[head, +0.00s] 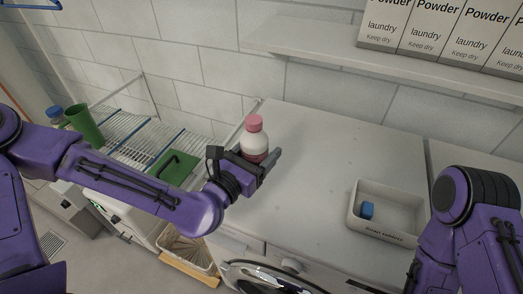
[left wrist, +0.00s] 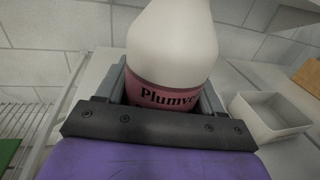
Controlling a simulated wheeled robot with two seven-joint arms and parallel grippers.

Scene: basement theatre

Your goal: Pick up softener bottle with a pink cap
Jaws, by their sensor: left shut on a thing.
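The softener bottle (head: 254,137) has a white body, a pink cap and a dark pink label. It is upright over the left part of the white worktop. My left gripper (head: 262,168) is shut on its lower part. In the left wrist view the bottle (left wrist: 172,48) stands between the fingers, with its label partly readable and its cap out of the picture. The bottle's base is hidden by the gripper, so I cannot tell whether it touches the worktop. My right arm shows at the lower right of the head view, but its gripper is out of view.
A white tray (head: 353,222) with a blue block (head: 367,210) sits on the worktop (head: 320,150) at right. Laundry powder boxes (head: 433,30) stand on the shelf above. A wire rack (head: 125,130) with a green cup (head: 85,124) is at left. The worktop's middle is clear.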

